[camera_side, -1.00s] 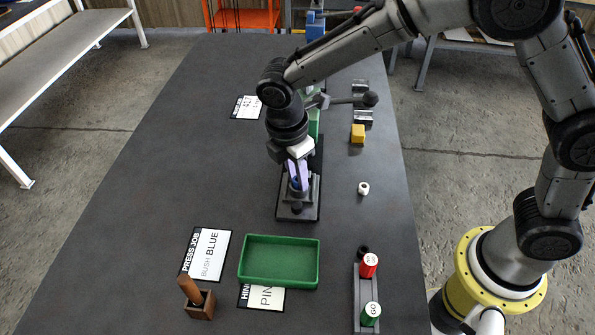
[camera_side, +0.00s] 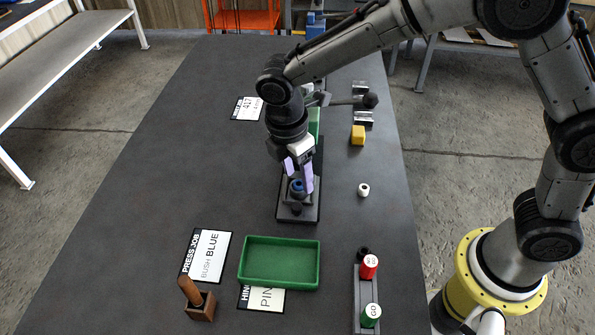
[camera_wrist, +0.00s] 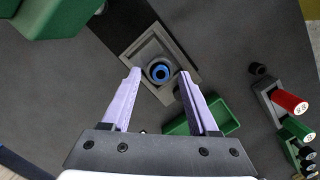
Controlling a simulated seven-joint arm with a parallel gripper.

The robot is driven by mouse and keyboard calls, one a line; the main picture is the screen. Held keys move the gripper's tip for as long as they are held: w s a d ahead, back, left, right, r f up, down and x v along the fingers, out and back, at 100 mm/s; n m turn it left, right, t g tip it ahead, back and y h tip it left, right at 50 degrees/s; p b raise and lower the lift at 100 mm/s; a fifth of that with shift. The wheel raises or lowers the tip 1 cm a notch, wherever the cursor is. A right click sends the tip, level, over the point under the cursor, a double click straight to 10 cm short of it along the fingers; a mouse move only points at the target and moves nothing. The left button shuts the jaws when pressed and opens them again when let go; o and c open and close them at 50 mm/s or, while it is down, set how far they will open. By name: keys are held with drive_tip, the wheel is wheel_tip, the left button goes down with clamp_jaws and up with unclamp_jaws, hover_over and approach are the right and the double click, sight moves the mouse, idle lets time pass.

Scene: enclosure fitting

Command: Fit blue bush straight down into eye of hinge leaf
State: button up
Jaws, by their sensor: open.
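The blue bush (camera_wrist: 160,72) sits in the round eye of the grey hinge leaf (camera_wrist: 150,47), with its blue ring facing up in the wrist view. In the side view the bush (camera_side: 297,186) shows between my fingers, on the grey fixture. How deep it sits in the eye I cannot tell. My gripper (camera_wrist: 159,73) is open, its two lilac fingers spread on either side of the bush and apart from it. In the side view my gripper (camera_side: 299,184) is just above the fixture.
A green tray (camera_side: 279,284) lies in front, with printed cards and a wooden block (camera_side: 199,305) beside it. A white bush (camera_side: 363,190) and a yellow block (camera_side: 358,135) stand to the right. The table's left side is clear.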

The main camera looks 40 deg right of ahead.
sight(290, 199)
wheel_tip(290, 199, up, 14)
drive_tip(key=a, duration=0.2)
drive_tip(key=shift+f, duration=0.15)
idle(0.7)
drive_tip(key=s+d+r+m+t+y, duration=0.1)
drive_tip(key=s+d+r+m, duration=0.3)
drive_tip(key=d, duration=0.4)
drive_tip(key=s+d+r+m+t, duration=0.1)
drive_tip(key=s+d+r+t, duration=0.1)
drive_tip(key=s+d+r, duration=0.35)
drive_tip(key=s+d+f+m+t, duration=0.2)
drive_tip(key=s+d+f+m, duration=0.5)
drive_tip(key=s+f+m, duration=0.2)
drive_tip(key=s+m, duration=0.2)
drive_tip(key=m, duration=0.2)
drive_tip(key=shift+s+d+t+y, duration=0.15)
drive_tip(key=shift+s+t+y, duration=0.15)
drive_tip(key=shift+s+y, duration=0.1)
